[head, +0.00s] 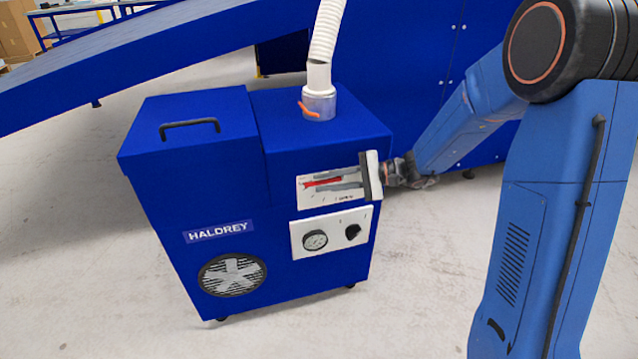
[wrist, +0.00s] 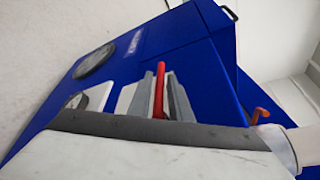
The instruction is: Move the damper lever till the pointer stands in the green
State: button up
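An orange lever (head: 309,108) sits on the clear collar under the white hose, on top of the blue HALDREY unit (head: 200,165); I take it for the damper lever. It also shows in the wrist view (wrist: 260,114). A round dial gauge (head: 314,240) is on the white lower front plate; its pointer and any green zone are too small to read. My gripper (head: 322,182) is at the upper front plate, below and right of the orange lever and apart from it. Its grey fingers are parted, with a red strip (wrist: 160,90) visible between them. Contact with the strip cannot be told.
A black knob (head: 352,231) is beside the gauge. The white ribbed hose (head: 327,35) rises from the collar. A black handle (head: 190,128) is on the unit's top left, and a fan grille (head: 232,275) below. A blue sloped structure (head: 130,60) stands behind. Floor in front is clear.

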jog(key=shift+x, duration=1.05)
jog(key=shift+c, duration=0.3)
grip_shut()
